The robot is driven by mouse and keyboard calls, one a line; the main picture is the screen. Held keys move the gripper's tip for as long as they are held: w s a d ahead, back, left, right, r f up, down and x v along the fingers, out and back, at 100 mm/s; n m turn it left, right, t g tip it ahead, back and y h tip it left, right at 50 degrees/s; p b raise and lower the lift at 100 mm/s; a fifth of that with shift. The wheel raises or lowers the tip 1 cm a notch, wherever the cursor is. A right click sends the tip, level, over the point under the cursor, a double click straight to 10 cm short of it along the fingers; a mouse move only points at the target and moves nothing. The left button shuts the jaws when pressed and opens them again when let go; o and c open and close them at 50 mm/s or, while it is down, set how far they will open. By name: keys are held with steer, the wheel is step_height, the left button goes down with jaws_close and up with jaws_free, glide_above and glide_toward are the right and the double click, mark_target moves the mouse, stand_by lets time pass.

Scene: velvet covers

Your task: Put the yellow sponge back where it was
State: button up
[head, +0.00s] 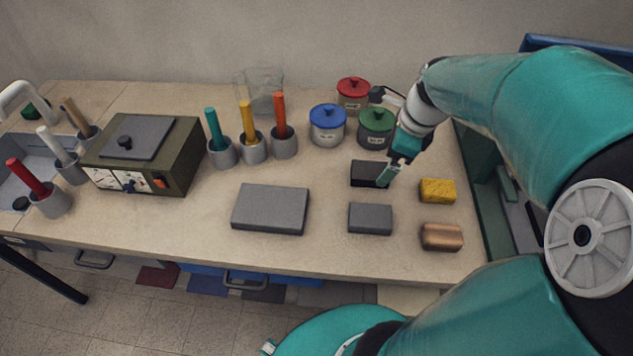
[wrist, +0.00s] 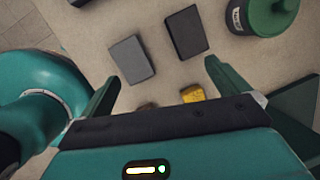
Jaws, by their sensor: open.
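The yellow sponge (head: 437,190) lies on the tabletop near its right end. In the wrist view the sponge (wrist: 192,93) is partly hidden behind my gripper's body. My gripper (head: 386,174) is above the table, left of the sponge and beside the black block (head: 363,172) in the head view. In the wrist view my gripper (wrist: 161,74) has its fingers wide apart with nothing held between them.
A grey block (head: 370,219) and a copper block (head: 442,237) lie near the sponge. Blue, green (head: 376,128) and red lidded jars stand behind. A large grey slab (head: 270,209) lies left. Cups with coloured handles and an olive box (head: 143,155) stand further left.

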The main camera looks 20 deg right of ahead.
steer(key=s+a+r+n+t, duration=0.1)
steer(key=s+a+r+n, duration=0.2)
steer(key=a+n, duration=0.7)
steer(key=s+a+r+n+t+h, duration=0.1)
steer(key=s+a+r+n, duration=0.2)
steer(key=a+n, duration=0.7)
steer(key=r+n, duration=0.1)
steer(key=n, duration=0.5)
steer(key=shift+s+t, duration=0.15)
steer(key=shift+t, duration=0.15)
steer(key=shift+c, duration=0.2)
